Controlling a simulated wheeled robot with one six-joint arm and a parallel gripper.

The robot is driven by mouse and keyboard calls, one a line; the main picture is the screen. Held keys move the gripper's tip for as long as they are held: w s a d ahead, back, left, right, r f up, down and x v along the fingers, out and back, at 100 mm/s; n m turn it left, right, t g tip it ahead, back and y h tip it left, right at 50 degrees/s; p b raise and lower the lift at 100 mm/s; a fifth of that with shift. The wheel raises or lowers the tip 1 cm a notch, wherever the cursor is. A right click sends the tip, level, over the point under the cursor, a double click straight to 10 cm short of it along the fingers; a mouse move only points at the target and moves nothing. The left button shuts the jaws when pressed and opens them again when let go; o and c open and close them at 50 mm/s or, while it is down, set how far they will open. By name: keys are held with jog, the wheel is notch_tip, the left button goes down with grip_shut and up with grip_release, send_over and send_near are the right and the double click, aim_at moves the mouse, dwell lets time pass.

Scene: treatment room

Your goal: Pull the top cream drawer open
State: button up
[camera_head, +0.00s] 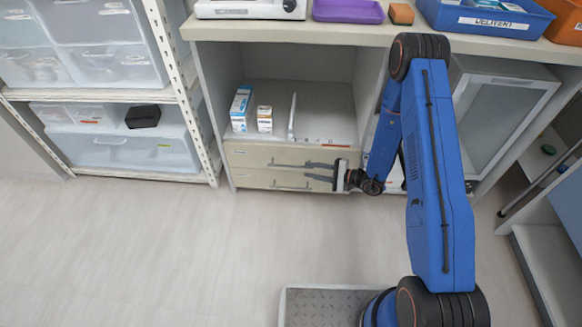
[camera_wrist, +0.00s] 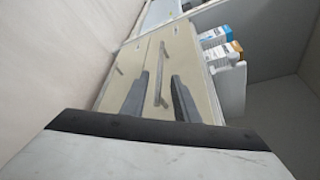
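The top cream drawer (camera_head: 250,157) is shut under an open shelf of the cabinet; its front also shows in the wrist view (camera_wrist: 186,60). Its bar handle (camera_wrist: 160,75) lies between the fingertips in the wrist view. My gripper (camera_head: 309,170) is in front of the drawers, with its fingers pointing left in the head view. The two dark fingers (camera_wrist: 160,82) are apart, one on each side of the handle in the picture. I cannot tell whether they touch it. The right part of the drawer is hidden behind my gripper and arm.
A lower cream drawer (camera_head: 255,179) with its own handle (camera_wrist: 117,72) is shut below. Small boxes (camera_head: 241,107) stand on the shelf above. A white rack (camera_head: 195,130) with clear bins stands left. The floor (camera_head: 170,240) in front is clear.

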aim_at(294, 167)
jog(key=x, duration=1)
grip_shut()
